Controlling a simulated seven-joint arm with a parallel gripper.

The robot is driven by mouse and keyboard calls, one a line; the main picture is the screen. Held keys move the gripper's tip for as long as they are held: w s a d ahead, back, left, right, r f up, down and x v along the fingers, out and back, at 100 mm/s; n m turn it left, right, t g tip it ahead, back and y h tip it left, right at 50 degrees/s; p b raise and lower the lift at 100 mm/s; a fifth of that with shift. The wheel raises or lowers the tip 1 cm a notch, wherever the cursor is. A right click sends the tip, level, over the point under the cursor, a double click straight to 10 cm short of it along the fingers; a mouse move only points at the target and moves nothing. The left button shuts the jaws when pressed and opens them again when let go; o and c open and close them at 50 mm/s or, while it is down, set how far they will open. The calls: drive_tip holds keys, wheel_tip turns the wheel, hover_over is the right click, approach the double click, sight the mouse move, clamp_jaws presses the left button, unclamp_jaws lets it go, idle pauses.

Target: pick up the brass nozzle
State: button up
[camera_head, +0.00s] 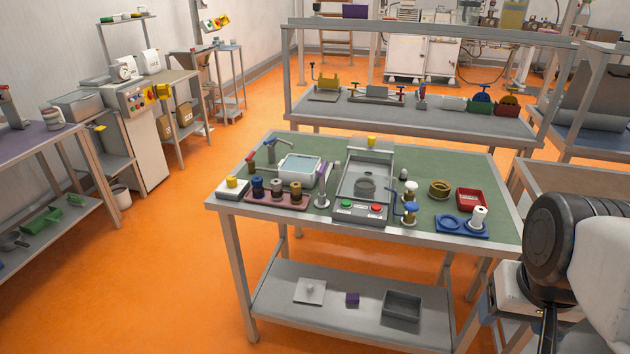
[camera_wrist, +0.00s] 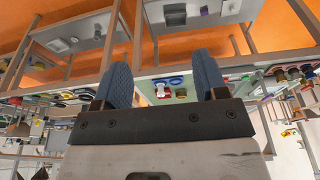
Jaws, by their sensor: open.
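Several brass-coloured parts stand on the green-topped bench, and I cannot tell for certain which is the nozzle. A short, wide brass ring-like piece (camera_head: 439,188) sits on the right half, left of a red tray. A brass-toned piece (camera_head: 296,190) stands at the right end of a reddish rack (camera_head: 262,198), beside a grey and a blue one. A brass fitting with a blue handle (camera_head: 410,211) stands right of the grey machine. My gripper (camera_wrist: 162,65) shows in the wrist view with two blue fingers wide apart and nothing between them. It is away from the bench parts.
The grey machine (camera_head: 364,188) with green and red buttons fills the bench middle. A red tray (camera_head: 471,199) and a blue holder (camera_head: 452,226) with a white spool are at the right. A clear-lidded box (camera_head: 300,170) is at the left. Some bare green bench top shows between them.

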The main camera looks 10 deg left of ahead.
drive_tip(key=shift+w+r, duration=0.1)
drive_tip(key=w+a+r+n, duration=0.2)
drive_tip(key=w+a, duration=0.2)
drive_tip(key=w, duration=0.4)
drive_tip(key=w+a+r+n, duration=0.2)
drive_tip(key=w+a, duration=0.2)
drive_tip(key=w, duration=0.4)
drive_tip(key=n+g, duration=0.2)
drive_tip(key=n, duration=0.7)
hover_over(295, 185)
drive_tip(key=f, duration=1.5)
drive_tip(key=shift+d, duration=0.25)
drive_tip(key=shift+w+a+f+g, duration=0.1)
drive_tip(key=shift+a+f+g, duration=0.15)
drive_tip(key=shift+f+g, duration=0.05)
